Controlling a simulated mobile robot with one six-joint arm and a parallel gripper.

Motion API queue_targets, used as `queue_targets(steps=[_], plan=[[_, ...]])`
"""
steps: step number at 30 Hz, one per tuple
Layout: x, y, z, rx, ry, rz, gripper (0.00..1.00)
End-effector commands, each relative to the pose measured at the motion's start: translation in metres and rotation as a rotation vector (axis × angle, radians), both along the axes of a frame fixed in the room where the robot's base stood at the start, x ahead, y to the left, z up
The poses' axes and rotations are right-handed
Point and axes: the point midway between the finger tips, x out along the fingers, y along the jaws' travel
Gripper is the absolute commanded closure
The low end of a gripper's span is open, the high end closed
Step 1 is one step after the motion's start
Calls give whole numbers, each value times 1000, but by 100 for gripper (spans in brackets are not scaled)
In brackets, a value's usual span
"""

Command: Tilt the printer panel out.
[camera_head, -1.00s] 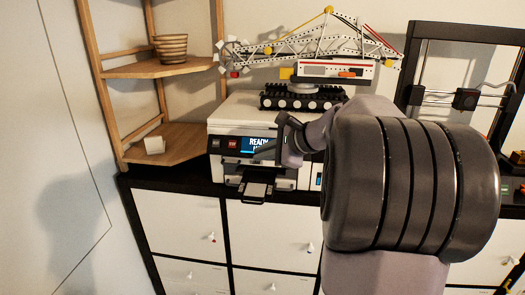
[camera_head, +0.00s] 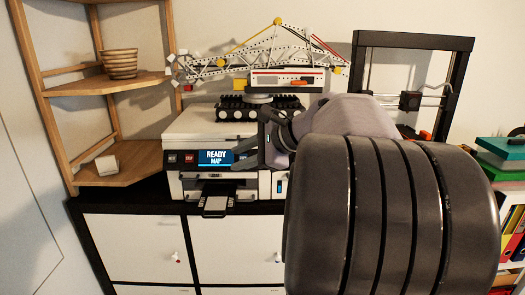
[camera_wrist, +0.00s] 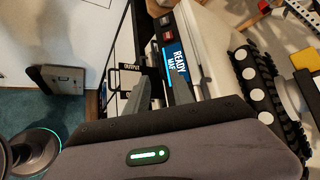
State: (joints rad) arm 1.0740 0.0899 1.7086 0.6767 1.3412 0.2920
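The white printer (camera_head: 200,130) stands on the cabinet top. The panel also shows in the wrist view (camera_wrist: 176,62). My gripper (camera_head: 238,161) is at the right end of the screen, covering a little of its edge. In the wrist view my gripper (camera_wrist: 158,80) has two fingers apart with nothing between them, close to the panel. Contact with the panel cannot be told.
The output tray (camera_head: 214,204) sticks out below the panel. A toy crane (camera_head: 262,100) stands on top of the printer. A wooden corner shelf (camera_head: 115,160) is at left, and a black-framed 3D printer (camera_head: 455,42) is at right. White cabinet doors (camera_head: 135,245) lie below.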

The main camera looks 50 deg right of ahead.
Motion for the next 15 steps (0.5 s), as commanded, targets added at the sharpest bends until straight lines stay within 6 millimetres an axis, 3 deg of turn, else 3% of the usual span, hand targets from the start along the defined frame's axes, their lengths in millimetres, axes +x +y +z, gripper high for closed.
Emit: queue_targets(steps=[6, 10, 15], plan=[[-55, -8, 34, -3, -1, -5, 71], [-72, -10, 46, -1, -1, -2, 71], [-79, -10, 50, -1, 0, 1, 71]])
